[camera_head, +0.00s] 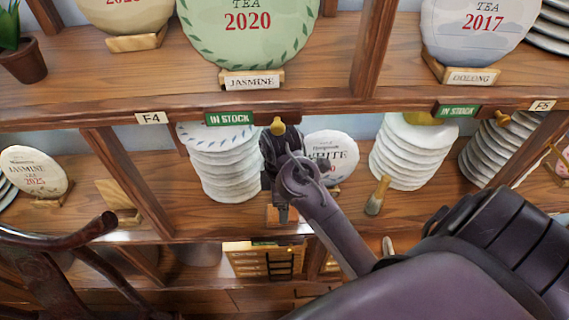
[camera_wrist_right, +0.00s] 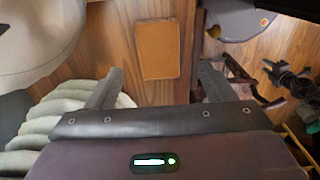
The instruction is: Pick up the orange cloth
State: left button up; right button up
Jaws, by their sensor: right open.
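A flat orange-brown rectangle (camera_wrist_right: 160,48), which looks like the orange cloth, lies on wood in the right wrist view. Its part in the head view (camera_head: 272,215) is small and partly hidden by my right gripper. My right gripper (camera_head: 282,205) reaches into the lower shelf bay between two stacks of white cakes. In the right wrist view its fingers (camera_wrist_right: 158,85) are spread wide with nothing between them. The rectangle lies beyond the fingertips, roughly centred between them. My left gripper is not in view.
A stack of wrapped cakes (camera_head: 222,170) stands left of my gripper, and another stack (camera_head: 408,155) stands to the right. A white cake (camera_head: 331,158) stands close behind. A brush-like wooden item (camera_head: 377,196) stands to the right. The upper shelf edge (camera_head: 300,108) crosses above.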

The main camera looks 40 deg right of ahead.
jog(key=shift+s+a+f+p, duration=0.25)
jog(key=shift+a+f+p, duration=0.1)
jog(key=shift+f+p, duration=0.2)
jog(key=f, duration=0.1)
jog(key=f+p, duration=0.1)
jog(key=d+f, duration=0.1)
jog(key=f, duration=0.1)
jog(key=shift+w, duration=0.3)
jog(key=shift+f+p, duration=0.3)
jog(key=shift+a, duration=0.1)
jog(key=c, duration=1)
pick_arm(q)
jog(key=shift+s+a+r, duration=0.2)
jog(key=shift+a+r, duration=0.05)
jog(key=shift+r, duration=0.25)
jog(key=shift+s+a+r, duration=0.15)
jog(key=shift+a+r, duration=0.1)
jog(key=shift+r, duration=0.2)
pick_arm(e)
jog(key=shift+c, duration=0.3)
